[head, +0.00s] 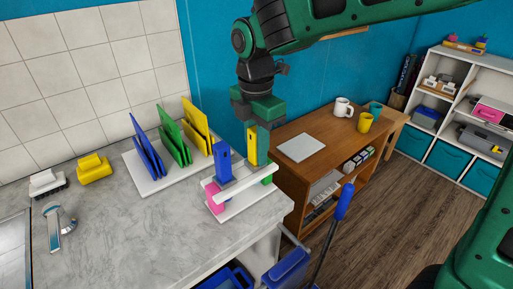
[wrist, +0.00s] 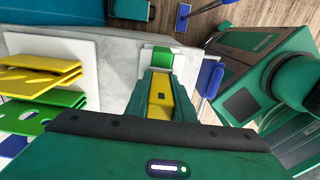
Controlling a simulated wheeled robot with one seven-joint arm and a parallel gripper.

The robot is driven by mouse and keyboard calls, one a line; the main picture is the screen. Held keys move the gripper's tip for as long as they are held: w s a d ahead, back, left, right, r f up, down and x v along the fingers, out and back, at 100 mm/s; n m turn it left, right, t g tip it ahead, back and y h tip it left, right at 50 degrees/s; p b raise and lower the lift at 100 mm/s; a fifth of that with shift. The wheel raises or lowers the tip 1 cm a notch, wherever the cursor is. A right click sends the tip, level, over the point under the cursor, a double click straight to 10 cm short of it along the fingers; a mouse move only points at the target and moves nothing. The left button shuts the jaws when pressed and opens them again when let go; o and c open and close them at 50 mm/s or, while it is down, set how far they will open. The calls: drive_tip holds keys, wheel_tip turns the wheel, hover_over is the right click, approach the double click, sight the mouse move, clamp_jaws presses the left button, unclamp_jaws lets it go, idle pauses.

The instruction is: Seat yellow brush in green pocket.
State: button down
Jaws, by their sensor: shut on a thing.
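My gripper (head: 258,133) is shut on the yellow brush (head: 252,147) and holds it roughly upright over the back right of the white caddy (head: 238,206). In the wrist view the brush (wrist: 160,92) lies between both fingers. The green pocket (head: 268,174) is at the caddy's right end, just below and slightly right of the brush's lower end. It also shows in the wrist view (wrist: 162,56), beyond the fingertips.
A blue brush (head: 223,161) stands upright in the caddy, left of my gripper, behind a pink pocket (head: 215,196). A white rack (head: 150,178) with blue, green and yellow boards stands to the left.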

drive_tip(key=shift+f, duration=0.1)
drive_tip(key=c, duration=0.9)
unclamp_jaws()
drive_tip(key=shift+r, duration=4.5)
